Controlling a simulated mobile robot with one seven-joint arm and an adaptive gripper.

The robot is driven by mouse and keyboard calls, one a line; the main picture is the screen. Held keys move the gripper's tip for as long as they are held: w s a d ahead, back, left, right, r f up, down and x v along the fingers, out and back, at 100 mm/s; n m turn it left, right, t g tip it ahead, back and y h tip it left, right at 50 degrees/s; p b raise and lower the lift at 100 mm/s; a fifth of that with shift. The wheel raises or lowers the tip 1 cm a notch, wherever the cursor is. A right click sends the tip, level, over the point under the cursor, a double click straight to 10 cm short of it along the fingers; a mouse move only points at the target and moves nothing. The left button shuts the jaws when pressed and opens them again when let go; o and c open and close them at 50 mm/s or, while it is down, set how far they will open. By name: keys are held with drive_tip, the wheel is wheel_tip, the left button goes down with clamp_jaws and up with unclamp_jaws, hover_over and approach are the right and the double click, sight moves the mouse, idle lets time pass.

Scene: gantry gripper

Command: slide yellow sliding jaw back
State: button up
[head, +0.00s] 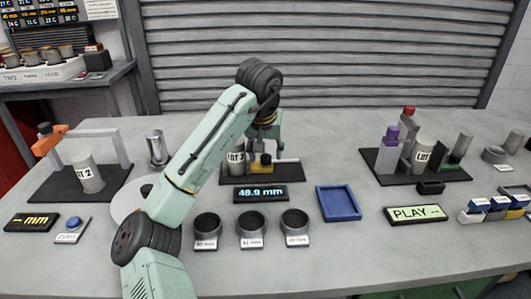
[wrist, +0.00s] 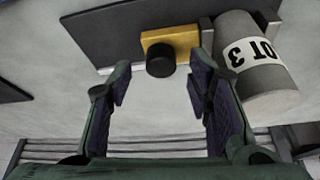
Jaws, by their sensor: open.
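The yellow sliding jaw (head: 264,163) sits on the dark base plate (head: 288,174) of the middle fixture. In the wrist view it is a yellow block (wrist: 183,38) with a black round knob (wrist: 161,60). The grey cylinder marked LOT 3 (head: 236,160) stands beside it; in the wrist view the cylinder (wrist: 265,78) is right of the jaw, beyond a thin grey plate. My gripper (head: 265,148) is above the fixture. In the wrist view my gripper (wrist: 162,82) is open and empty, its fingers spread to either side of the knob. I cannot tell whether they touch it.
A display reading about 48.9 mm (head: 261,194) lies in front of the fixture, with dark round cups (head: 251,222) and a blue tray (head: 338,204) nearby. The LOT 2 fixture (head: 50,187) is left; the LOT 1 fixture (head: 455,176) is right.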

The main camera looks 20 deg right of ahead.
drive_tip(key=shift+x, duration=0.75)
drive_tip(key=shift+c, duration=0.3)
clamp_jaws()
